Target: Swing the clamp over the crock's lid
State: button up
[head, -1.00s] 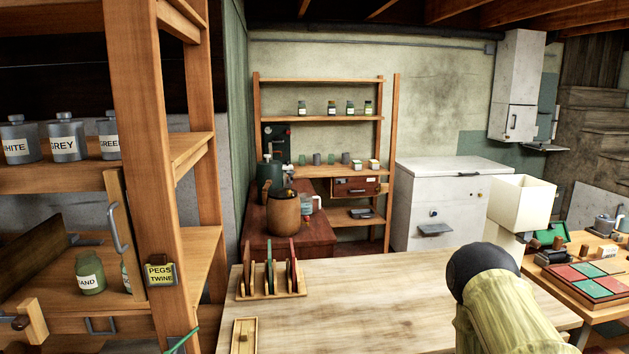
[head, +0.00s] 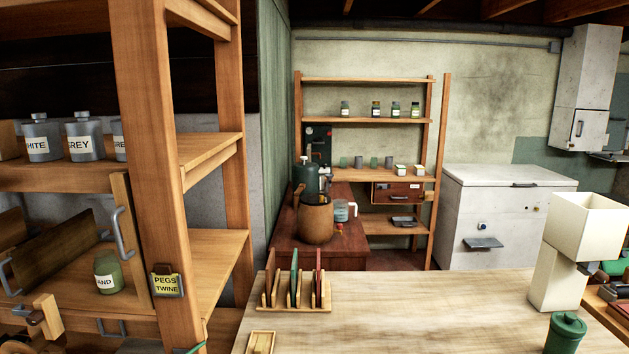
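A round brown pot (head: 316,224), which may be the crock, stands on the dark red cabinet (head: 345,251) beyond the table. Something thin and dark rises at its rim; I cannot make out a lid or clamp on it. A dark green lidded vessel (head: 305,177) stands just behind it. Another green vessel with a lid (head: 566,334) stands at the bottom right on the near table, cut by the frame edge; no clamp can be told on it. My gripper is not in view.
A pale wooden table (head: 430,305) fills the foreground, its middle clear. Wooden shelving (head: 150,170) stands close on the left. A white chest (head: 500,215) stands at the back.

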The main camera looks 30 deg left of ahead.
aim_at(301, 186)
jog(key=i, duration=0.6)
jog(key=u, duration=2.05)
